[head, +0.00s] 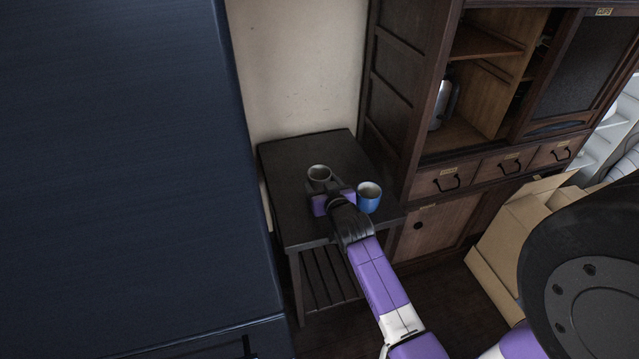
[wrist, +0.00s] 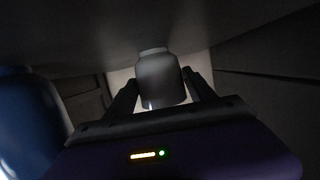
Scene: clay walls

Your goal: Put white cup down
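The white cup (head: 319,173) looks pale grey and is over the dark side table (head: 285,160), open end up. In the wrist view the white cup (wrist: 160,78) is between the two fingers of my gripper (wrist: 160,90), with a finger close against each side. In the head view my gripper (head: 325,188) reaches in from the front, its fingers partly hidden. The cup's foot is at or just above the tabletop; I cannot tell if it touches. A blue cup (head: 369,198) stands to the right of my gripper on the table, and shows at the wrist view's left edge (wrist: 28,125).
A dark wooden cabinet (head: 440,215) with open shelves and drawers stands right of the table. A metallic container (head: 444,104) is on its shelf. A large dark blue surface (head: 110,170) fills the left. Cardboard boxes (head: 520,225) are at right. The table's back part is clear.

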